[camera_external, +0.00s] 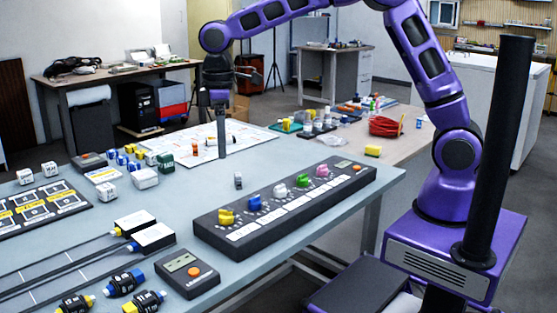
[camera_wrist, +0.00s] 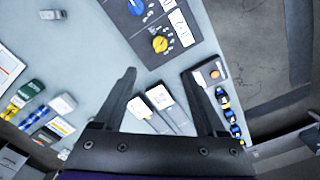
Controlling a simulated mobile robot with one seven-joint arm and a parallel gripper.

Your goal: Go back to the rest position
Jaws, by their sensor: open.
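My purple arm arches in from the right in the external view. My gripper (camera_external: 222,154) points down above the table (camera_external: 190,205), left of the black panel. In the wrist view my gripper (camera_wrist: 159,72) has its two dark fingers spread apart with nothing held between them. Past the fingertips, two white-topped blocks (camera_wrist: 160,97) lie on the table below. How high the fingertips are above the table is hard to tell.
A long black panel (camera_external: 285,218) with coloured knobs lies along the table's right edge. A grey meter with an orange button (camera_external: 187,275), a small grey piece (camera_external: 238,180), a white sheet (camera_external: 250,137) and several small blocks lie around. A red cable coil (camera_external: 384,126) is behind.

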